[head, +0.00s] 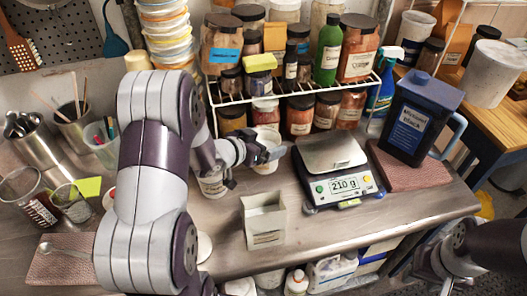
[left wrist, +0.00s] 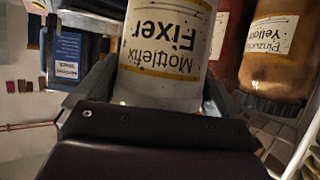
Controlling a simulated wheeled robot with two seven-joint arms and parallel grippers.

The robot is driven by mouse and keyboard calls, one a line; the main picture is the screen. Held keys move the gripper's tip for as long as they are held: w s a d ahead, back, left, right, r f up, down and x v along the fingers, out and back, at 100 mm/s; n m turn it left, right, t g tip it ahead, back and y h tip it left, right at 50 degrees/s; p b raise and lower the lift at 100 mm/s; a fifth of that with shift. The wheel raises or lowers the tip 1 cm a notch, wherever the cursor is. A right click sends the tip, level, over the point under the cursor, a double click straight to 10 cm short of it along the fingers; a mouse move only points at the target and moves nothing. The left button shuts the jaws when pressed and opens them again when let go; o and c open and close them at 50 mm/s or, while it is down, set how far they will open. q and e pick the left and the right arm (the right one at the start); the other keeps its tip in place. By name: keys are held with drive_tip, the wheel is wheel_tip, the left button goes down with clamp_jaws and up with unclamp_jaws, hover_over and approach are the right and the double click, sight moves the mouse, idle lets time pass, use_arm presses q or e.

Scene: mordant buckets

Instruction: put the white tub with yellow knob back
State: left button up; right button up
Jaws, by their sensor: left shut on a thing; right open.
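A white tub (head: 267,138) stands in front of the wire shelf, partly hidden by my left gripper (head: 268,156). In the left wrist view the white tub (left wrist: 165,60) sits between the fingers and fills the middle. Its label reads "Fixer" upside down, with yellow bands. My left gripper is shut on this tub. The tub's top is out of the wrist view, and I cannot make out a yellow knob. My right gripper (head: 428,270) is at the lower right, open and away from the tub.
A scale (head: 340,187) reading 210 g stands to the right, with a dark jug (head: 420,115) beyond it. An open pale box (head: 263,228) is in front. A white labelled cup (head: 212,183) stands left of the gripper. Jars crowd the wire shelf (head: 228,101) behind.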

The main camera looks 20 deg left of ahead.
use_arm(q)
wheel_tip(320, 180, down, 4)
drive_tip(key=shift+f, duration=0.1)
drive_tip(key=shift+f, duration=0.1)
drive_tip(key=o, duration=0.9)
drive_tip(key=shift+r, duration=0.2)
drive_tip(key=v, duration=1.2)
drive_tip(key=shift+a, duration=0.1)
